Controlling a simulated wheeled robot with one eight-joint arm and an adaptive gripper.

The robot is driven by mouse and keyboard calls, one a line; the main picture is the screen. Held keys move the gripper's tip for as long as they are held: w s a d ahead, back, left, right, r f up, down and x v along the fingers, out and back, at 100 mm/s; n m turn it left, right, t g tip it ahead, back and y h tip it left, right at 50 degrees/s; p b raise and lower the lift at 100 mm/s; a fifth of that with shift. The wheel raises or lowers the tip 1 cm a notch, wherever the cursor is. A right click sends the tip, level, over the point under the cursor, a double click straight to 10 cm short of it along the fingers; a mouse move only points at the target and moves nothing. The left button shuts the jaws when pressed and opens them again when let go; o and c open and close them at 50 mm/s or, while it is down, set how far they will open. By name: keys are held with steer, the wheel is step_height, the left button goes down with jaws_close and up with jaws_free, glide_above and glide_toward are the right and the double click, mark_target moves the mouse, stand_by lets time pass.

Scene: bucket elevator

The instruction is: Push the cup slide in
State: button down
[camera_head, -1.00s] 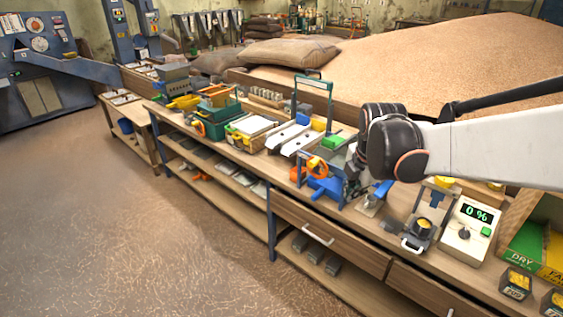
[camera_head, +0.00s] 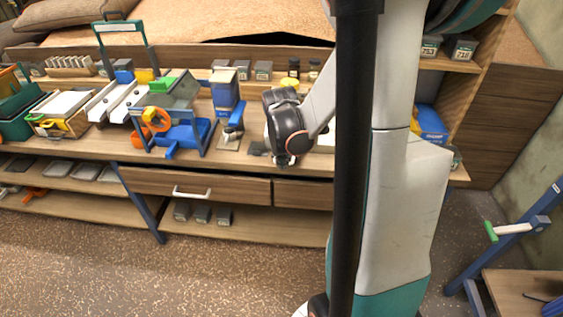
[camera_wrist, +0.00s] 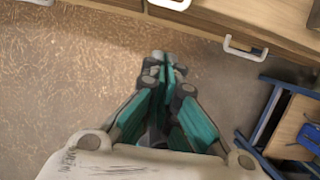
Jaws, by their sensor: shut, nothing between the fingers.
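I cannot make out the cup slide now; in the head view my arm and column cover the bench stretch where a cup of yellow grain with a white handle stood earlier beside a 0% meter. My gripper (camera_wrist: 162,62) shows in the wrist view with its teal fingers together and nothing between them. It points out over the floor, near the bench front. A white handle (camera_wrist: 245,47) sits on the wooden front right of the fingertips. Another white handle (camera_wrist: 170,4) is at the top edge, partly cut off; I cannot tell whether it belongs to the slide or a drawer.
On the bench stand a blue frame with an orange wheel (camera_head: 158,122), a blue-levered stand (camera_head: 233,128) and a blue-and-white box (camera_head: 225,90). Closed drawers (camera_head: 195,187) run below. A blue-legged table (camera_head: 530,285) stands at the right. The floor in front is open.

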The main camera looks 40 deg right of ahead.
steer(key=w+d+f+b, duration=0.4)
steer(key=f, duration=0.5)
steer(key=shift+w+d+f+b, duration=0.15)
steer(key=shift+d+b, duration=0.2)
steer(key=shift+d, duration=0.05)
